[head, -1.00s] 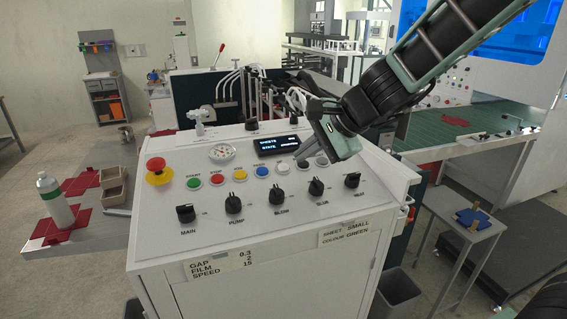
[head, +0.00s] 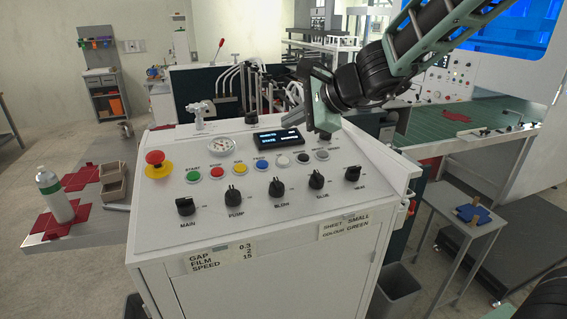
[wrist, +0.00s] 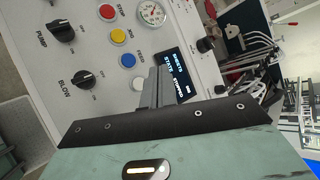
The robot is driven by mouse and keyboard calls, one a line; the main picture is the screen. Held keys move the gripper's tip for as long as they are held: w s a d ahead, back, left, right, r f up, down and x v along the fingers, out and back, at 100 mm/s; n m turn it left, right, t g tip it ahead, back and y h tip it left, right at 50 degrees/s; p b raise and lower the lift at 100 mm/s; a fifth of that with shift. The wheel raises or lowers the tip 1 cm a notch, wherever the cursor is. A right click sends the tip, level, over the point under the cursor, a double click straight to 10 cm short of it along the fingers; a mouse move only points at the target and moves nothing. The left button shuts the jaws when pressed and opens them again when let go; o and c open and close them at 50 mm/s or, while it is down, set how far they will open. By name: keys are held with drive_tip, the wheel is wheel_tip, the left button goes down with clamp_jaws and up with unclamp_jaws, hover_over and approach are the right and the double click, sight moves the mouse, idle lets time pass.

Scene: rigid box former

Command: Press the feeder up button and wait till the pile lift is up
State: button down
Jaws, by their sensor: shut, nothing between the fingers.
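The control panel (head: 220,165) has a row of round buttons: green START (head: 193,176), red STOP (head: 217,172), yellow JOG (head: 240,169), blue FEED (head: 261,166), then white (head: 282,161), black (head: 302,158) and grey (head: 322,155). The labels of these last three are too small to read. My gripper (head: 324,132) is shut and empty, raised above the panel's right part, apart from the buttons. In the wrist view its closed fingers (wrist: 160,78) overlap the display edge and stand beside a partly hidden white button (wrist: 138,83). I cannot pick out the pile lift.
A small display (head: 279,140) sits behind the buttons, with a row of black knobs (head: 276,187) in front. A red emergency stop (head: 155,160) is at the left. A side table (head: 463,207) stands right, and a machine with a green bed (head: 440,130) is behind it.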

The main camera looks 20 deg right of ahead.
drive_tip(key=b, duration=0.5)
hover_over(283, 161)
drive_tip(key=s+d, duration=0.1)
drive_tip(key=s, duration=0.1)
wheel_tip(283, 161, down, 6)
drive_tip(key=shift+w+d+f, duration=0.1)
drive_tip(key=shift+w, duration=0.05)
drive_tip(key=shift+w+f+b, duration=0.2)
drive_tip(key=shift+f+b, duration=0.25)
drive_tip(key=shift+f, duration=0.1)
drive_tip(key=shift+f, duration=0.15)
idle(0.7)
drive_tip(key=shift+w+f+b, duration=0.1)
drive_tip(key=shift+f+b, duration=0.2)
drive_tip(key=shift+b, duration=0.35)
